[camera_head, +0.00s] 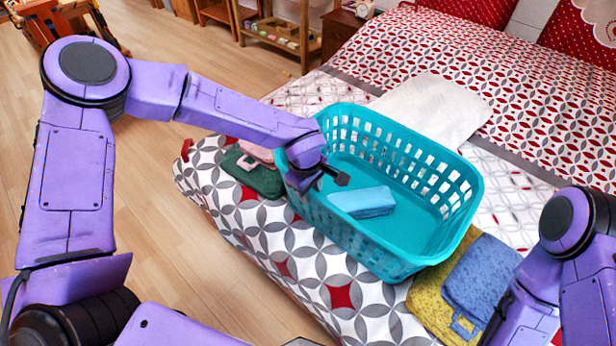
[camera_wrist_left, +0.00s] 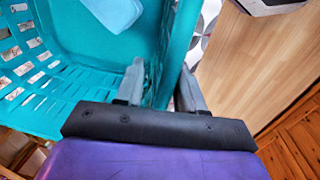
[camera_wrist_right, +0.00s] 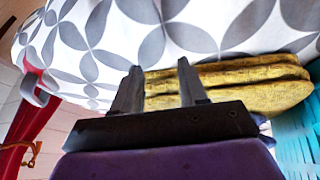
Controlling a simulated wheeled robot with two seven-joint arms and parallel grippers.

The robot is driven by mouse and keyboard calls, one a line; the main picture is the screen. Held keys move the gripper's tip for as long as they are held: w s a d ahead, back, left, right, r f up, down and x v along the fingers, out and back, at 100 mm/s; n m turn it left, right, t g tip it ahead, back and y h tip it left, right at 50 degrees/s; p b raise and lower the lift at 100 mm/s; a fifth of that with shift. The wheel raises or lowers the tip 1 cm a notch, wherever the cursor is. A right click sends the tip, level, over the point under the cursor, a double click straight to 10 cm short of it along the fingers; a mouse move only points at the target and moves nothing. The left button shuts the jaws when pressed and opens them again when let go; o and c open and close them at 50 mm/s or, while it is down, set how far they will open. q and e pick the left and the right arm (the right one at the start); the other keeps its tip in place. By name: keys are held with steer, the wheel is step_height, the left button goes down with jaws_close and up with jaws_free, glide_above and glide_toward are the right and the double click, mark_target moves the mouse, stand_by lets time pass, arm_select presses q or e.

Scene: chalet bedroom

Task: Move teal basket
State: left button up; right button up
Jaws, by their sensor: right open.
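The teal basket (camera_head: 350,245) stands upright on the bed in the head view, with a folded light-blue cloth (camera_head: 362,202) inside. My left gripper (camera_head: 325,178) is at its left end. In the left wrist view my left gripper (camera_wrist_left: 163,72) has one finger inside and one outside the basket wall (camera_wrist_left: 168,65); I cannot tell whether the fingers press on it. In the right wrist view my right gripper (camera_wrist_right: 160,75) is open and empty, facing the yellow folded cloth stack (camera_wrist_right: 235,82). The basket's side (camera_wrist_right: 298,145) shows at that view's right edge.
Yellow (camera_head: 432,308) and blue (camera_head: 483,275) cloths lie against the basket's near right side. Green (camera_head: 255,175) and pink cloths lie by its left end. A white cloth (camera_head: 430,105) lies behind it on the patterned bed (camera_head: 285,265). Wooden floor (camera_head: 185,215) is open at left.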

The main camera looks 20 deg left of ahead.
arm_select(q)
steer(key=shift+w+f, duration=0.15)
steer(key=shift+f, duration=1)
jaws_close()
stand_by(0.6)
